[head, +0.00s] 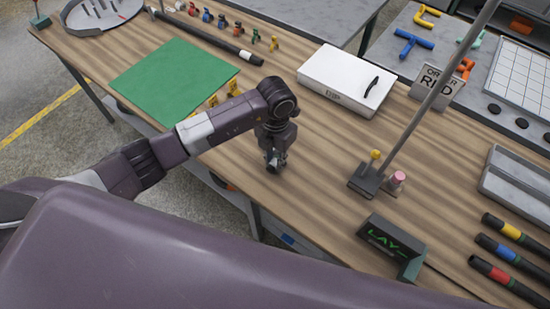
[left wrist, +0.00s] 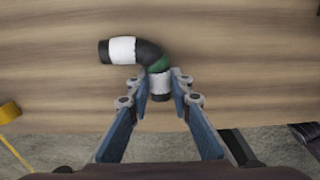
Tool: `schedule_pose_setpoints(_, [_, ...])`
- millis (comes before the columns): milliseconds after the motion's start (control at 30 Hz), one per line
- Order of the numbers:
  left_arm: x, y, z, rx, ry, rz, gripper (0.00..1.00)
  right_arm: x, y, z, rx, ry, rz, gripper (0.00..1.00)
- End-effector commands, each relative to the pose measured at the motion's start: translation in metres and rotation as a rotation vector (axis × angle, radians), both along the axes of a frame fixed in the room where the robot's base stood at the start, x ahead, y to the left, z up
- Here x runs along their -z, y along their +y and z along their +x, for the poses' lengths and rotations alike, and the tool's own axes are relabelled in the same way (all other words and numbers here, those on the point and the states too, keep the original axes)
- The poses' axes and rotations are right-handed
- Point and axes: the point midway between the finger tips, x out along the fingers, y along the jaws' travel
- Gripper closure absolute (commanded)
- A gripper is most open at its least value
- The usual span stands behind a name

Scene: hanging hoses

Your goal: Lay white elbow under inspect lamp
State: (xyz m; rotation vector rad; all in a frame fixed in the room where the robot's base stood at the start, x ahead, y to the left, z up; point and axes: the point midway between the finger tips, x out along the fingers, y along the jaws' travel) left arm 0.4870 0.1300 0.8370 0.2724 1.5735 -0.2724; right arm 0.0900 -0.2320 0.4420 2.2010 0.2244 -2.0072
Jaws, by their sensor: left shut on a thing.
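The white elbow (left wrist: 152,52) is a bent black pipe piece with white bands and a green patch near the bend. In the left wrist view one leg lies between my left gripper's fingers (left wrist: 158,88), and the other points left. The left gripper is shut on that leg. In the head view my left gripper (head: 273,160) points down low over the table near its front edge and mostly hides the elbow. A grey pole on a dark base (head: 366,182) stands to the right; no lamp head is visible. My right gripper is not in view.
A white box (head: 347,78), a green mat (head: 173,80) and small yellow pieces (head: 233,88) are around my gripper. Banded hoses (head: 508,258) lie at right. Bare wood lies between gripper and pole.

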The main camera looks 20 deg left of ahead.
Motion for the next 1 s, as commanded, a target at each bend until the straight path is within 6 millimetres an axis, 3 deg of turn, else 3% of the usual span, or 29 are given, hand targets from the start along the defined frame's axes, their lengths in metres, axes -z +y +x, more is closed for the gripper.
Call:
schedule_pose_setpoints(333, [0.005,0.000,0.000,0.000,-0.001,0.001,1.00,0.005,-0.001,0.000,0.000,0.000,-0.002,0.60])
schedule_pose_setpoints(367, [0.003,0.000,0.000,0.000,-0.001,0.000,0.77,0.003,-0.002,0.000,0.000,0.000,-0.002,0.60])
schedule_pose_setpoints(500, [0.003,0.000,0.000,0.000,-0.001,0.000,0.63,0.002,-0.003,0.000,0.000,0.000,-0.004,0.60])
schedule_pose_setpoints(800, [0.001,0.000,0.000,0.000,-0.001,0.000,0.63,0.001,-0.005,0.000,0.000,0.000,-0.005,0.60])
schedule_pose_setpoints(1000, [-0.021,0.000,0.003,0.002,-0.007,-0.001,0.63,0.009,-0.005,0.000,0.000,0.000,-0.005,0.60])
